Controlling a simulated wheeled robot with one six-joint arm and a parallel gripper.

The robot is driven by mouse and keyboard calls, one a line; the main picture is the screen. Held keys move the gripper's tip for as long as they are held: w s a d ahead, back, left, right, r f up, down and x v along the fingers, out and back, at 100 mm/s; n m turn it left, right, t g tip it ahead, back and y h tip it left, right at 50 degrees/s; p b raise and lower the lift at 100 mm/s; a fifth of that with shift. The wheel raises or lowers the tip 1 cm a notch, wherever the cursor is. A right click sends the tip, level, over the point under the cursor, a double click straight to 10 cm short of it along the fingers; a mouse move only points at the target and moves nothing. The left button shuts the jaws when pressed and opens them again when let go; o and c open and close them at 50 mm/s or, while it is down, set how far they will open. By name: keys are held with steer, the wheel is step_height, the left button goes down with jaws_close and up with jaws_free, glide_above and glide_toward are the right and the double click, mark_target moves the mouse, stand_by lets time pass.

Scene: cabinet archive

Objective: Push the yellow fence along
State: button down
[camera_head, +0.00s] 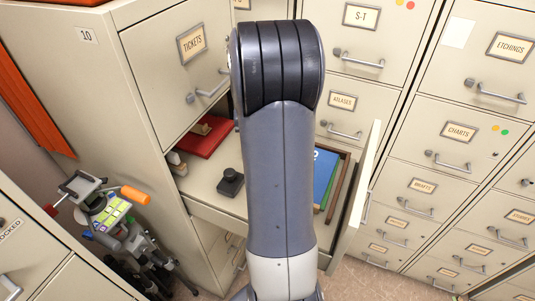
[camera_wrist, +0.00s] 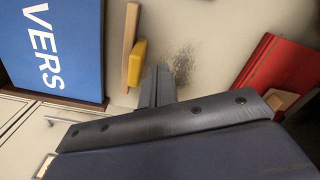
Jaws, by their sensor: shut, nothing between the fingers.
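The yellow fence (camera_wrist: 137,63) shows in the wrist view as a small yellow block against a light wooden strip (camera_wrist: 130,30), on the pale drawer floor. My gripper (camera_wrist: 157,75) points down at the drawer floor just right of the yellow block in that view. Its fingers are shut and empty. A narrow gap seems to lie between the fingertips and the block; I cannot tell whether they touch. In the head view my arm covers the fence and the gripper.
The open drawer (camera_head: 206,207) holds a blue folder (camera_head: 323,172), lettered "VERS" in the wrist view (camera_wrist: 60,45), a red folder (camera_head: 203,136) and a black knobbed object (camera_head: 230,182). Cabinets enclose it. A gadget with an orange handle (camera_head: 135,195) stands at the lower left.

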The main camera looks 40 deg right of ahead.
steer(key=shift+s+d, duration=0.35)
steer(key=shift+s, duration=0.5)
steer(key=shift+s+d, duration=0.4)
steer(key=shift+s, duration=0.5)
steer(key=shift+s+d, duration=0.35)
steer(key=shift+s, duration=0.5)
steer(key=shift+w, duration=0.1)
steer(key=shift+w+a, duration=0.2)
steer(key=shift+w, duration=0.2)
step_height(320, 180, up, 5)
steer(key=p, duration=0.4)
steer(key=shift+r, duration=0.1)
steer(key=shift+r+b, duration=0.3)
steer(key=shift+r, duration=0.6)
